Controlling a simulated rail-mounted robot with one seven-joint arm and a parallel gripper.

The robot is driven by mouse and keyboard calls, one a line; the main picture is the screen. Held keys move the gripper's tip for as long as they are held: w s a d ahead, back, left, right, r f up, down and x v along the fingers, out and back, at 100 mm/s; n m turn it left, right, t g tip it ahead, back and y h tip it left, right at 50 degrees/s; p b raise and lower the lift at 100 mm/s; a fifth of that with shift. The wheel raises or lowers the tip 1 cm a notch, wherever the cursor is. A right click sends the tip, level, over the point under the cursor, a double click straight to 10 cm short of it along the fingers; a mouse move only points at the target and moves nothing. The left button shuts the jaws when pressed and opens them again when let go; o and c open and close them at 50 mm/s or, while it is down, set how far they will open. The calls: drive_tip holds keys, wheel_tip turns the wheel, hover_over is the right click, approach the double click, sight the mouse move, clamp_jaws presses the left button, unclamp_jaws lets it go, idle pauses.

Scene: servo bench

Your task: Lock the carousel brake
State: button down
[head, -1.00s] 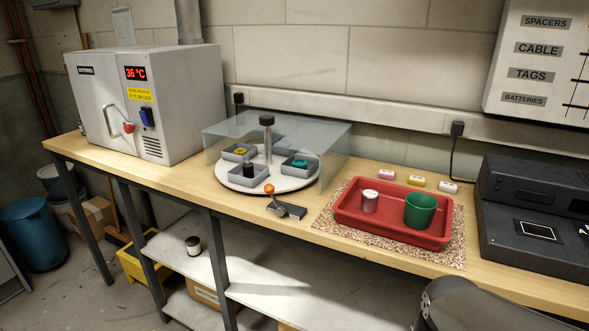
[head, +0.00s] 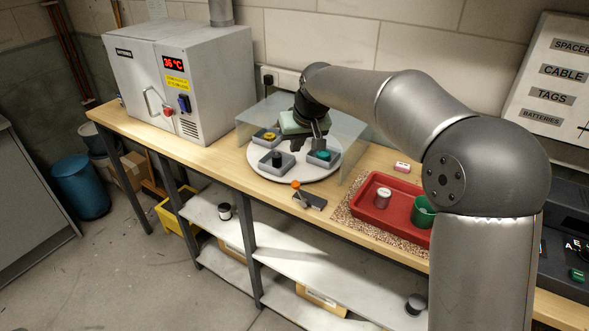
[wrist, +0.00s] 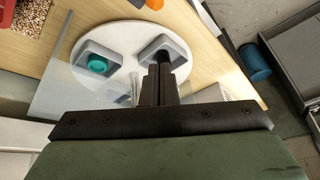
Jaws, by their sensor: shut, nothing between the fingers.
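The carousel (head: 300,175) is a round white turntable with grey trays, one holding a teal part (head: 323,155) and one a black part (head: 277,158). In front of it, on the bench, is the brake: a dark base (head: 314,201) and a lever with an orange knob (head: 296,184). The knob also shows at the top edge of the wrist view (wrist: 154,4). My gripper (head: 319,142) is over the carousel, apart from the brake. In the wrist view its fingers (wrist: 160,82) are together and empty, in front of the tray with the black part.
A clear guard (head: 357,135) covers the carousel's back and sides, close to my gripper. A red tray (head: 398,222) with a white-lidded jar and a green cup is to the right. A white oven (head: 200,85) stands left. The bench front beside the brake is clear.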

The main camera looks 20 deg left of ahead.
drive_tip(key=p, duration=0.3)
hover_over(300, 194)
drive_tip(key=w+a, duration=0.3)
drive_tip(key=f, duration=0.9)
drive_tip(key=shift+d, duration=0.2)
drive_tip(key=shift+s+d+f, duration=0.2)
drive_tip(key=shift+s, duration=0.2)
drive_tip(key=shift+f+b, duration=0.1)
drive_tip(key=shift+b, duration=0.35)
drive_tip(key=shift+d+y+b, duration=0.3)
drive_tip(key=shift+y+b, duration=0.2)
drive_tip(key=shift+b, duration=0.15)
